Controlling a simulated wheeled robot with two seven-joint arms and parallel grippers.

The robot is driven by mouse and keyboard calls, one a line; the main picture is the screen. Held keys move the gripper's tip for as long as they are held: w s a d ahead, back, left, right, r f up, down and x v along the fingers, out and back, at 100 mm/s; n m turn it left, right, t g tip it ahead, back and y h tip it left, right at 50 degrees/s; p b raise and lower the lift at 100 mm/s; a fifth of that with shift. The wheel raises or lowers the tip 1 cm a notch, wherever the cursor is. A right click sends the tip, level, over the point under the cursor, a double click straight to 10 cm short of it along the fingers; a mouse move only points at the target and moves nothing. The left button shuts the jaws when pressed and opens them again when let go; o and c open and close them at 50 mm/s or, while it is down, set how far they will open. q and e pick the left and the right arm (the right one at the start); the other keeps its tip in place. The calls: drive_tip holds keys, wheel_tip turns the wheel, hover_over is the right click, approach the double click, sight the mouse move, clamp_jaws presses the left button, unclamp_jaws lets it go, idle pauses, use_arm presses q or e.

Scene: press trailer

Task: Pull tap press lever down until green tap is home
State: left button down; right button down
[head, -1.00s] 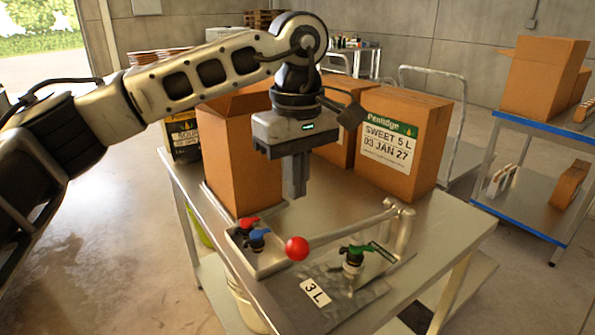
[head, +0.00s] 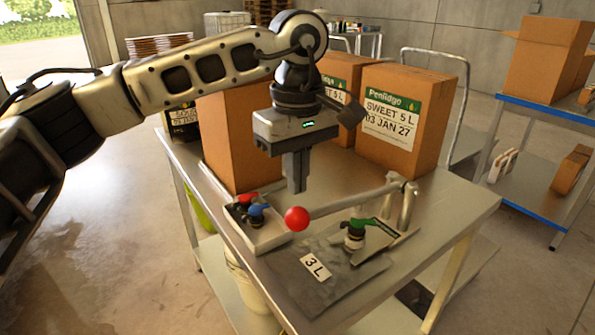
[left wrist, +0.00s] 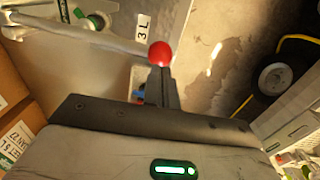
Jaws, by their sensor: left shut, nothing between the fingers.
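The tap press lever (head: 350,202) is a metal bar with a red ball knob (head: 297,218) at its free end. It runs to a metal post at the right and stands raised above the table. The green tap (head: 355,233) sits under the lever, beside the bag marked 3 L (head: 318,280). My left gripper (head: 298,188) is shut and empty, pointing down just above the red knob. In the left wrist view the knob (left wrist: 160,53) shows right at the fingertips (left wrist: 160,75); I cannot tell whether they touch. My right gripper is not in view.
A tray (head: 262,240) with red and blue taps lies left of the knob. Cardboard boxes (head: 403,115) stand along the table's back. A blue-edged shelf cart (head: 545,118) stands at the right. The table's front right (head: 440,225) is bare.

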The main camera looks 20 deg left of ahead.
sight(296, 210)
use_arm(q)
drive_tip(key=shift+f+b, duration=0.45)
drive_tip(key=shift+f, duration=0.3)
drive_tip(key=shift+f+b, duration=0.45)
drive_tip(key=shift+f, duration=0.2)
drive_tip(key=shift+f+b, duration=0.6)
drive_tip(key=shift+f, duration=0.2)
drive_tip(key=shift+s+f+b, duration=0.1)
drive_tip(key=shift+f+b, duration=0.5)
drive_tip(key=shift+f, duration=0.25)
drive_tip(key=shift+a+f+b, duration=0.1)
drive_tip(key=shift+f+b, duration=0.55)
drive_tip(key=shift+f, duration=0.2)
drive_tip(key=shift+r, duration=0.1)
use_arm(e)
drive_tip(key=shift+w+a+f+t, duration=0.15)
drive_tip(key=shift+a+f, duration=0.15)
drive_tip(key=shift+f, duration=0.25)
drive_tip(key=shift+w+a+f+t, duration=0.15)
drive_tip(key=shift+a+f, duration=0.1)
drive_tip(key=shift+f, duration=0.25)
use_arm(q)
drive_tip(key=shift+r, duration=0.1)
use_arm(e)
drive_tip(key=shift+s+r, duration=0.1)
